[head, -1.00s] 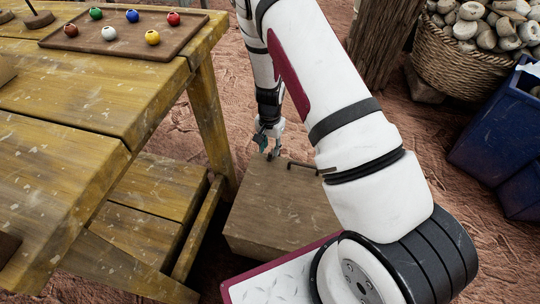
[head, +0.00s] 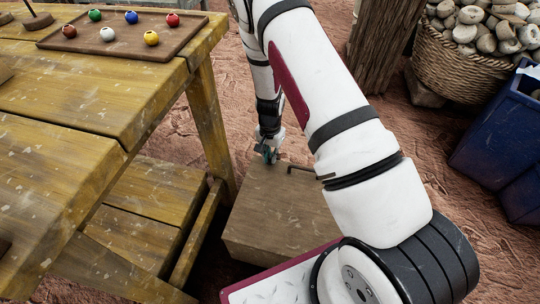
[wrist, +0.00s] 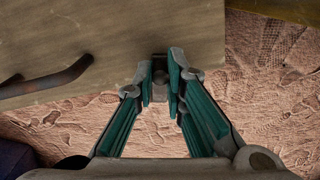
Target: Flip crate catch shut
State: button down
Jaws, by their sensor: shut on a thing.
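The wooden crate (head: 285,220) stands on the ground beside the table. A dark bent metal bar (head: 303,168) lies on its top near the far edge; it also shows at the left of the wrist view (wrist: 48,82). My gripper (head: 269,155) is at the far edge of the crate, left of the bar. In the wrist view its teal fingers (wrist: 160,88) are closed in on a small dark metal piece at the crate's edge, which looks like the catch (wrist: 160,74). The fingers hide much of it, so I cannot tell its angle.
A yellow-brown wooden table (head: 70,110) with a tray (head: 110,40) of coloured balls stands at the left. A post, a basket of stones (head: 455,65) and a blue bin (head: 500,135) are at the right. Bare ground lies beyond the crate.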

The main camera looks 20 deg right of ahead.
jog(key=shift+s+d+n, duration=0.15)
jog(key=shift+s+n, duration=0.05)
jog(key=shift+n, duration=0.5)
jog(key=shift+s+d+n, duration=0.15)
jog(key=shift+n, duration=0.55)
jog(key=c, duration=1.6)
grip_release()
notch_tip(320, 180, up, 12)
